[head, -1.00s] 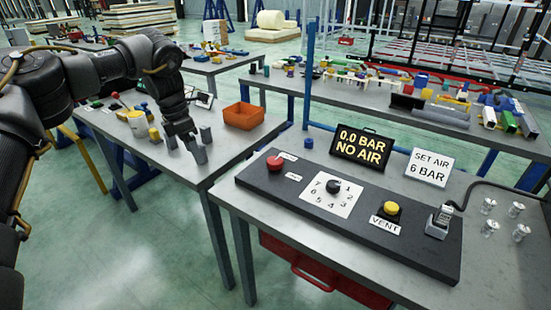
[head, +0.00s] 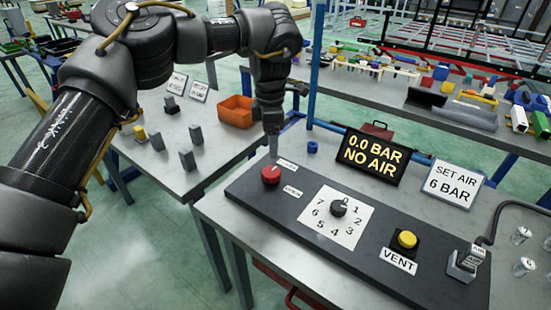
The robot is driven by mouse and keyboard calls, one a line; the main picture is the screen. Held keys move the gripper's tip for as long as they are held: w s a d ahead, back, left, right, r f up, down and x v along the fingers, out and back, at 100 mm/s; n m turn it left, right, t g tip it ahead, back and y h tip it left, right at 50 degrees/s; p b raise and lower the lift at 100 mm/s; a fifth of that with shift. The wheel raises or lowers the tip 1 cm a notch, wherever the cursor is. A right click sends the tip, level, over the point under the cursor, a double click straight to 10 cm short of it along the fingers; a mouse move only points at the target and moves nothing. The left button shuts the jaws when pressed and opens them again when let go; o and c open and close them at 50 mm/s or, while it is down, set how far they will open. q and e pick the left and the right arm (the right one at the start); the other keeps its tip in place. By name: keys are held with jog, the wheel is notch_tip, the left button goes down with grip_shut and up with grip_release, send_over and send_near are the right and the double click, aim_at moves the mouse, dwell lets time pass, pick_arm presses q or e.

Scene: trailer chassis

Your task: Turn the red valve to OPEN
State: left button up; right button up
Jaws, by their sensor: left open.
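The red valve (head: 271,174) is a round red knob at the left end of the dark control panel (head: 300,222). Two small white labels stand beside it, one behind and one to its right; the right one (head: 292,191) seems to read OPEN. My left gripper (head: 273,150) points down just behind and above the valve, its fingertips close to it. Whether it touches the valve I cannot tell. The gap between its fingers is hard to see from this side. My right gripper is not in view. A black display (head: 371,158) reads 0.0 BAR NO AIR.
A sign (head: 453,185) reads SET AIR 6 BAR. An orange bin (head: 236,111) and grey blocks (head: 188,160) stand on the left table.

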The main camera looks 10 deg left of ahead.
aim_at(271, 171)
pick_arm(q)
jog(key=shift+s+f, duration=0.25)
jog(key=shift+f, duration=0.6)
notch_tip(271, 171, down, 7)
jog(key=shift+w+f+p, duration=0.15)
jog(key=shift+p, duration=0.45)
jog(key=shift+f, duration=0.85)
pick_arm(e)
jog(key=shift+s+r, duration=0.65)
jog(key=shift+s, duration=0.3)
pick_arm(q)
jog(key=shift+c, duration=0.2)
jog(key=c, duration=0.9)
